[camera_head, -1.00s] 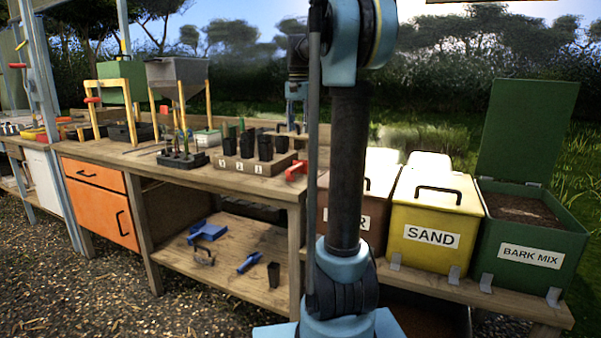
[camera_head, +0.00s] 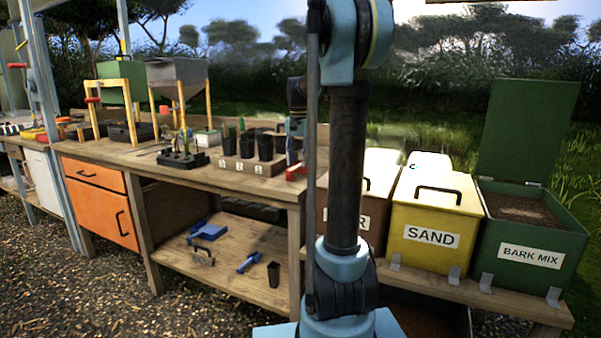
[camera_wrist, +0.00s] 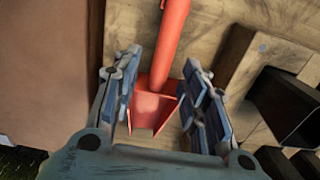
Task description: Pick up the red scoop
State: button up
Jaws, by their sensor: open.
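The red scoop (camera_head: 296,172) lies at the right end of the wooden bench top, partly hidden by my arm in the head view. In the wrist view the red scoop (camera_wrist: 171,42) has its round handle toward the top and its squared scoop end lower down. My gripper (camera_wrist: 160,72) is open, with one finger on each side of the scoop in this view. No finger clearly touches it, and I cannot tell the height gap. In the head view my gripper (camera_head: 296,128) is just above the scoop, partly hidden.
A wooden block with black pots (camera_head: 248,166) stands close left of the scoop; a dark pot (camera_wrist: 290,105) shows at the wrist view's right. Brown, yellow SAND (camera_head: 431,232) and green BARK MIX (camera_head: 531,257) bins stand right. Blue tools (camera_head: 207,231) lie on the lower shelf.

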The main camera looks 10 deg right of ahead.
aim_at(298, 165)
jog(key=shift+s+a+f, duration=0.1)
jog(key=shift+f, duration=1.95)
grip_shut()
